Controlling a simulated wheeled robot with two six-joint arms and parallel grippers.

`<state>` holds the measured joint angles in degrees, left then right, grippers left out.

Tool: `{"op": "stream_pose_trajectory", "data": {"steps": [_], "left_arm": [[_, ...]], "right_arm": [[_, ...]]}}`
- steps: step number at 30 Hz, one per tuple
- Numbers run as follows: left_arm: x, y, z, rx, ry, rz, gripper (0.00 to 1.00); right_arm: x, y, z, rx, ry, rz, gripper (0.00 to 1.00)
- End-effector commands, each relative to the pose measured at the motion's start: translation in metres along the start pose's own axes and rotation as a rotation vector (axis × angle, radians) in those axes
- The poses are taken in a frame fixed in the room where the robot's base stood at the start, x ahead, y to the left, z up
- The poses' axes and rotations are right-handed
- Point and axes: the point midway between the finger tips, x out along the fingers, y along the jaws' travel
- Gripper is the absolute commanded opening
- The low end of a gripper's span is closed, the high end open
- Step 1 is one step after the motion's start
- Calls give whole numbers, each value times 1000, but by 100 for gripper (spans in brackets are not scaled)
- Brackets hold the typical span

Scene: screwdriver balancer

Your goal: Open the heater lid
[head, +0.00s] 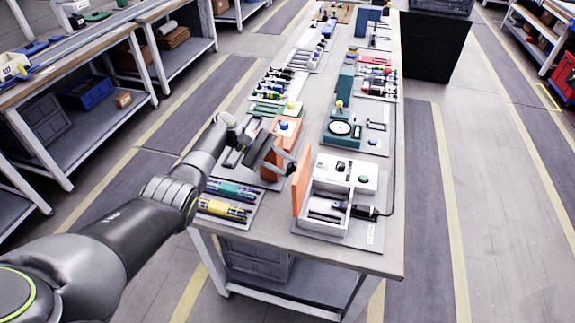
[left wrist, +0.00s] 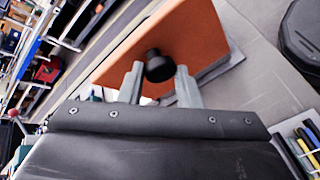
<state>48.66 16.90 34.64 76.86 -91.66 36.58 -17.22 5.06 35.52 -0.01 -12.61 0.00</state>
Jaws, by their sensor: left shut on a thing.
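The heater (head: 325,205) is a white box with an open compartment on the near right part of the table. Its orange lid (head: 302,182) stands raised, roughly upright, along the box's left side. My left gripper (head: 290,170) is at the lid's left face. In the left wrist view, the fingers of my left gripper (left wrist: 158,85) are on either side of a black knob (left wrist: 158,66) on the orange lid (left wrist: 200,30), shut on it. My right gripper is not in view.
An orange block (head: 270,150) stands just behind my left gripper. Teal and yellow screwdrivers (head: 225,208) lie at the left near edge. The table's near right corner is bare.

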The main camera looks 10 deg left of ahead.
Motion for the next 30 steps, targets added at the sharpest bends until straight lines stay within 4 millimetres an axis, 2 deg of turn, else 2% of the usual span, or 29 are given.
{"op": "stream_pose_trajectory", "data": {"steps": [1, 6, 14, 15, 19, 30], "left_arm": [[5, -14, -4, -21, -3, -17, 0], [6, -14, -4, -20, -5, -17, 0], [7, -14, -3, -19, -8, -18, 0], [7, -14, -3, -19, -9, -18, 34], [6, -14, -3, -19, -7, -17, 51], [3, -9, -3, -12, -3, -11, 52]], "right_arm": [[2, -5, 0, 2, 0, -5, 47], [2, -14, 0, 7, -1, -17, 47], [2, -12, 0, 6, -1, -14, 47], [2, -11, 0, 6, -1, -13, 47], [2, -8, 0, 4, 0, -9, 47], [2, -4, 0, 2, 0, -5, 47]]}}
